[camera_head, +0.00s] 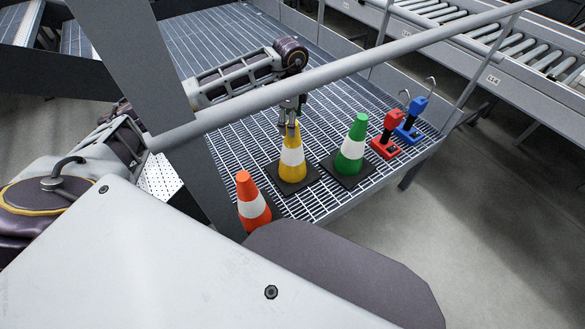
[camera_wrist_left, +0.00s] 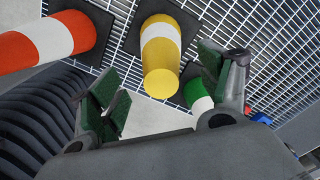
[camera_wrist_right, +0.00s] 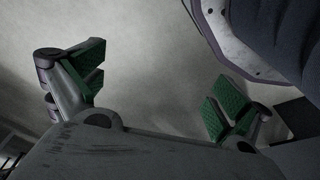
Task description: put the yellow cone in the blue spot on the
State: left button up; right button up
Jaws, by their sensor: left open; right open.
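The yellow cone (camera_head: 291,163) with a white band stands upright on its dark square base on the grating. It also shows in the left wrist view (camera_wrist_left: 160,72), between and beyond the open fingers. My left gripper (camera_head: 290,118) is at the cone's tip in the head view, open and not closed on it. The left gripper's green-padded fingers (camera_wrist_left: 165,88) are spread wide in its wrist view. My right gripper (camera_wrist_right: 165,95) is open and empty over a plain floor, and it is not seen in the head view. No blue spot is visible in these frames.
An orange cone (camera_head: 250,196) stands left of the yellow one, a green cone (camera_head: 352,150) right. Red (camera_head: 386,137) and blue (camera_head: 412,122) joystick-like devices stand near the right edge. A grey rail (camera_head: 350,72) crosses above the grating (camera_head: 225,40). A roller conveyor (camera_head: 520,55) lies beyond.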

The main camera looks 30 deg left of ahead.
aim_at(293, 151)
jog(key=shift+w+r, duration=0.1)
jog(key=shift+r, duration=0.1)
pick_arm(q)
jog(key=shift+f, duration=0.1)
pick_arm(e)
jog(key=shift+f, duration=0.1)
pick_arm(q)
jog(key=shift+d+f, duration=0.15)
jog(key=shift+f, duration=0.35)
jog(key=f+b, duration=0.1)
jog(key=f, duration=0.3)
jog(key=shift+d, duration=0.2)
pick_arm(e)
jog(key=r, duration=0.3)
jog(key=shift+a+r, duration=0.15)
jog(key=shift+a, duration=0.25)
